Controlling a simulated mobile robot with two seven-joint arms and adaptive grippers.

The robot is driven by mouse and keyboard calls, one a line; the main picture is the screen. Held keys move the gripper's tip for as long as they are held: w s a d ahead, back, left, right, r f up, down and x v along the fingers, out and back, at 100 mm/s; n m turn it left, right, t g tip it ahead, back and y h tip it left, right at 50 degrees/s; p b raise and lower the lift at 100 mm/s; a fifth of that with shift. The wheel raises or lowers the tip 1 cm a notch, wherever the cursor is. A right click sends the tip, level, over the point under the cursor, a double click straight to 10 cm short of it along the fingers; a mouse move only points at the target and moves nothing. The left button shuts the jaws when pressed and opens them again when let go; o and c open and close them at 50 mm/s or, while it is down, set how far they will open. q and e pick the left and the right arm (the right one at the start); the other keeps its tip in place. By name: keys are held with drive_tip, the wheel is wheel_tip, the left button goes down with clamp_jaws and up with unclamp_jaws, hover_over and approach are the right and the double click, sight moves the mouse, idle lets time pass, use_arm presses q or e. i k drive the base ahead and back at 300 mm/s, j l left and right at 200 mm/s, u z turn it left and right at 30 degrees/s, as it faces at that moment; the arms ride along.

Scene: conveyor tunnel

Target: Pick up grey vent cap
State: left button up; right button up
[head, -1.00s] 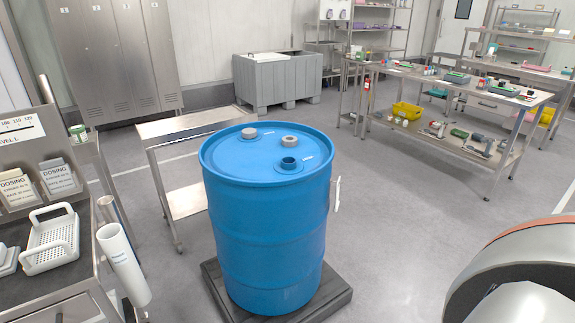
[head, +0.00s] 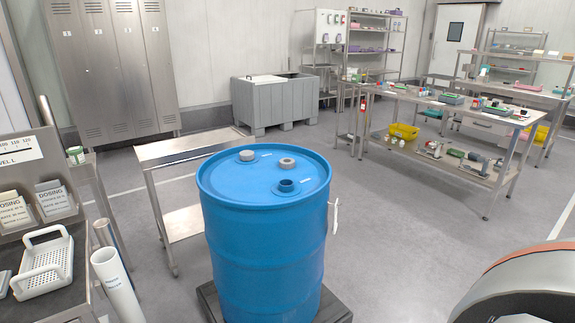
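A blue drum (head: 262,235) stands upright in the middle of the head view. A blue open-looking neck (head: 286,187) rises from the lid in front of the right cap. Neither of my grippers is in view.
A steel cart (head: 190,152) stands behind and left of the drum. A dark bench with a white basket (head: 45,265) and an upright white tube (head: 117,285) is at the left. A steel worktable (head: 440,100) stands at the back right. Floor right of the drum is clear.

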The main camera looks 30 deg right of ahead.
sight(286, 163)
drive_tip(key=l+u, duration=0.15)
drive_tip(key=l, duration=0.35)
drive_tip(key=l+u, duration=0.2)
drive_tip(key=l, duration=0.3)
drive_tip(key=k+l+u, duration=0.15)
drive_tip(key=l, duration=0.3)
drive_tip(key=k+l+u, duration=0.15)
drive_tip(key=l, duration=0.35)
drive_tip(key=k+l+u, duration=0.15)
drive_tip(key=l, duration=0.3)
drive_tip(key=i+l, duration=0.05)
